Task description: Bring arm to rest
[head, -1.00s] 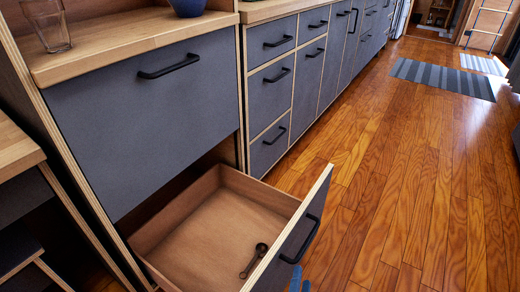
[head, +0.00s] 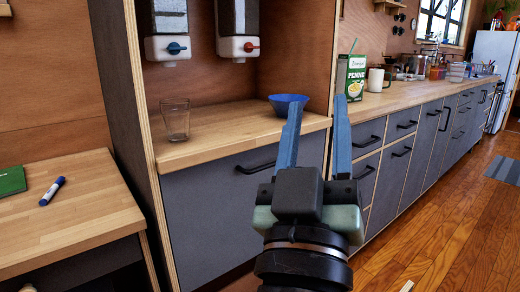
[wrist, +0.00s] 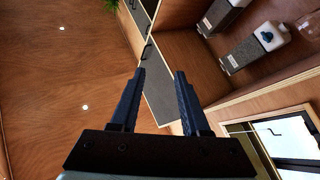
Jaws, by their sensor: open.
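My gripper (head: 318,115) stands raised in the middle of the head view, its two blue fingers apart and pointing up. Nothing is between the fingers. In the head view it shows in front of the grey cabinet front (head: 215,190) and wooden counter. The wrist view also shows the gripper (wrist: 160,72) with fingers spread and empty. Behind them are wooden wall panels and a grey cabinet door (wrist: 165,95).
A glass (head: 175,120) and a blue bowl (head: 287,104) stand on the niche counter, below two dispensers (head: 237,45). A green pasta box (head: 350,78) and a mug (head: 378,80) stand on the counter at right. A marker (head: 52,191) lies on the left desk.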

